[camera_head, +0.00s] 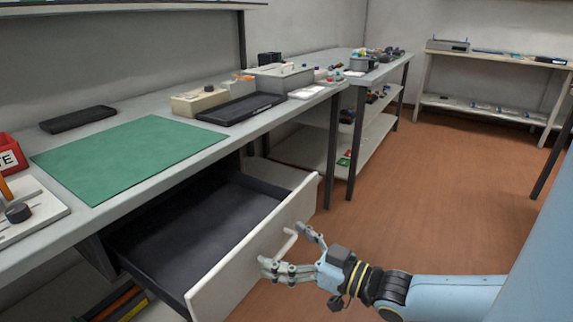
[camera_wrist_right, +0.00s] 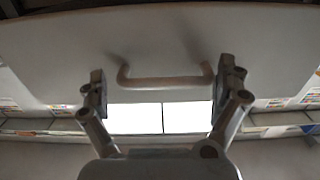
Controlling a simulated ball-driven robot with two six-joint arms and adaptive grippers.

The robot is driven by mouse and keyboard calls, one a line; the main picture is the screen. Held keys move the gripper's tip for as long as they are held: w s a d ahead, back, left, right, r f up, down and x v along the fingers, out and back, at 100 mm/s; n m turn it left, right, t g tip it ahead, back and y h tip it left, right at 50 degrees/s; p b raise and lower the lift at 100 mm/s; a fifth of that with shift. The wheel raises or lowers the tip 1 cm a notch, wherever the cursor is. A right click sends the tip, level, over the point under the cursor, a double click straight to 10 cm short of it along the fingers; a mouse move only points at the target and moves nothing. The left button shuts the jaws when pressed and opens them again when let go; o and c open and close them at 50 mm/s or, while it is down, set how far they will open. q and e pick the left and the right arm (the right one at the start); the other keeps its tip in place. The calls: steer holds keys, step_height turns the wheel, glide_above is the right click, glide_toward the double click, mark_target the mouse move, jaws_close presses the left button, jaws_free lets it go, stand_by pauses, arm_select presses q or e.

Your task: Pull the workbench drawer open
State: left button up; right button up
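The workbench drawer (camera_head: 225,288) stands pulled well out from under the bench, and its dark interior (camera_head: 200,225) shows empty. Its pale front carries a light bar handle (camera_head: 287,241). My right gripper (camera_head: 284,247) is at the handle, with its fingers spread to either side of it. In the right wrist view the handle (camera_wrist_right: 165,83) lies between the two fingers of the open gripper (camera_wrist_right: 159,84), across the drawer front (camera_wrist_right: 180,40). I cannot tell whether a finger touches the handle. My left gripper is not in view.
The workbench top (camera_head: 215,147) above holds a green mat (camera_head: 125,155), a black tray (camera_head: 241,108) and a grey box (camera_head: 280,78). A red bin (camera_head: 10,155) is at the left edge. Brown floor (camera_head: 430,200) is clear in front of the drawer.

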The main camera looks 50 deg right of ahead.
steer(key=s, duration=1.2)
steer(key=shift+d, duration=0.45)
